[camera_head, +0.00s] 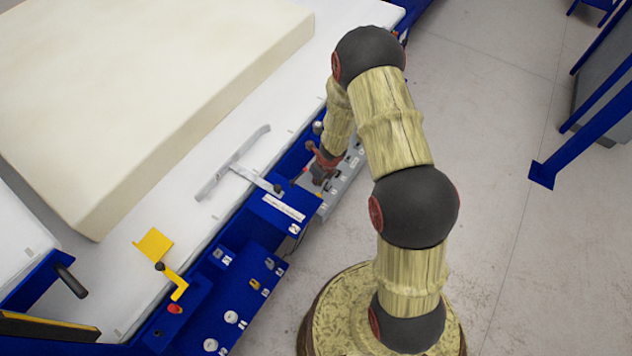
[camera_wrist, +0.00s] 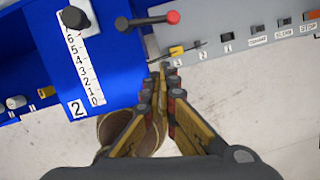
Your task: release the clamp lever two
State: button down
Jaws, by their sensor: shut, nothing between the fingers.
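In the wrist view a black lever with a red knob (camera_wrist: 173,17) lies roughly level at the top, its dark pivot end (camera_wrist: 123,24) over the blue housing. Next to it, a white scale (camera_wrist: 84,62) numbered from 0 upward carries a "2" label at its foot. My gripper (camera_wrist: 164,70) is shut and empty, its tips below the red knob in the picture and apart from it. In the head view my gripper (camera_head: 319,174) is over the blue and grey panel edge, and my arm partly hides this area. Whether the lever is locked is unclear.
A large cream foam block (camera_head: 140,80) lies on the white table. A grey button strip (camera_wrist: 245,40) runs past my fingertips. Bare floor (camera_head: 500,120) is at right.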

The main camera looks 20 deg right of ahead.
jog(key=p+v, duration=0.1)
jog(key=v, duration=0.4)
jog(key=shift+d+r, duration=0.1)
jog(key=shift+d, duration=0.05)
dwell(0.4)
